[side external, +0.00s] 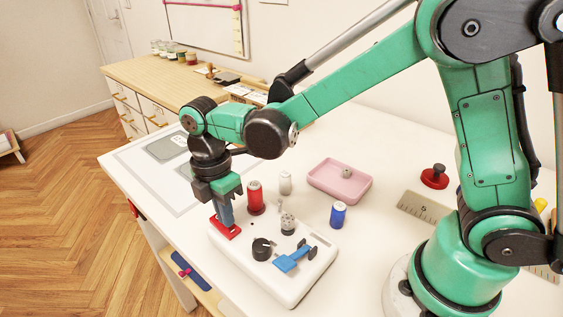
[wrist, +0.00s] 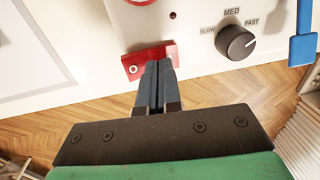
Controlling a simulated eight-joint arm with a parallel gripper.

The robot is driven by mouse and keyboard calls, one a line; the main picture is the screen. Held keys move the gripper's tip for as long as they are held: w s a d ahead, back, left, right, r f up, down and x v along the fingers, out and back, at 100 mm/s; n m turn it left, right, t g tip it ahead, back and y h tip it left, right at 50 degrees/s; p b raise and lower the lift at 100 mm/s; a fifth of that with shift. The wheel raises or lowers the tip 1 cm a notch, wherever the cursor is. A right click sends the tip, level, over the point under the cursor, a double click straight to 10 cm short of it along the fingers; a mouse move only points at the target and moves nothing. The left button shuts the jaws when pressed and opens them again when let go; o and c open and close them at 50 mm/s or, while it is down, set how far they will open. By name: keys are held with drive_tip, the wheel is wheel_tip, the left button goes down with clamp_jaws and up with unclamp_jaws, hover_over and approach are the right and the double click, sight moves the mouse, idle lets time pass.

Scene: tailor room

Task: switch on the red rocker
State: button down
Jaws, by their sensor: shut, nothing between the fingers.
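The red rocker (side external: 219,231) sits at the left end of a white control panel (side external: 300,287). In the wrist view the rocker (wrist: 136,64) is a red block with a small pale ring mark near its left end. My gripper (side external: 228,222) points down over the rocker with its fingers shut and empty. In the wrist view the closed fingertips (wrist: 158,66) cover part of the rocker's near edge, toward its right half. I cannot tell whether they touch it. The part of the rocker behind the fingers is hidden.
The panel also carries a black dial (wrist: 236,42) marked SLOW, MED and FAST, and a blue lever (side external: 292,259). A red spool (side external: 255,198), a white spool (side external: 286,183), a blue spool (side external: 338,215) and a pink tray (side external: 325,186) stand behind it. A cutting mat lies left.

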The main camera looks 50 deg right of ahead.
wheel_tip(320, 180, up, 14)
drive_tip(key=s, duration=0.2)
idle(0.4)
drive_tip(key=shift+s+f, duration=0.1)
drive_tip(key=s+d+f+m+t, duration=0.2)
drive_tip(key=d+f+m+t, duration=0.1)
drive_tip(key=m, duration=0.6)
drive_tip(key=s+d+f+m+t, duration=0.1)
drive_tip(key=d+f+m+t, duration=0.1)
drive_tip(key=d+m+t, duration=0.3)
drive_tip(key=d+m, duration=0.3)
drive_tip(key=m, duration=0.1)
drive_tip(key=shift+s+f, duration=0.35)
drive_tip(key=shift+f, duration=0.05)
drive_tip(key=shift+d, duration=0.1)
